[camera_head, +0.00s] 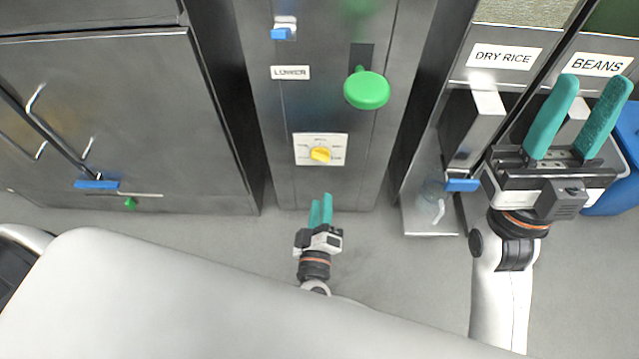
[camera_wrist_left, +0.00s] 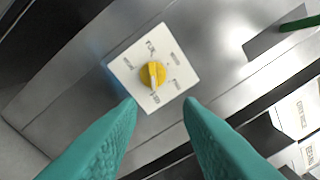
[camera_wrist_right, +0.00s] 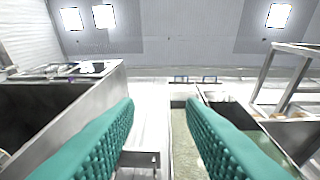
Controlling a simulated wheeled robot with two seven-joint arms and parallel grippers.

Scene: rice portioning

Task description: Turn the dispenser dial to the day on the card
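The dispenser dial (camera_head: 320,154) is a yellow knob on a white plate (camera_head: 303,140) low on the steel dispenser front. It also shows in the left wrist view (camera_wrist_left: 152,74), with labels around it too small to read surely. My left gripper (camera_head: 321,208) is below the dial, apart from it. Its teal fingers (camera_wrist_left: 160,105) are open with nothing between them, and the dial appears ahead of the gap. My right gripper (camera_head: 592,115) is open and empty in front of the bins at the right. The day card cannot be made out.
Bins labelled DRY RICE (camera_head: 503,57) and BEANS (camera_head: 598,64) stand at the right. A steel cabinet (camera_head: 110,90) stands left. Floor in front is clear.

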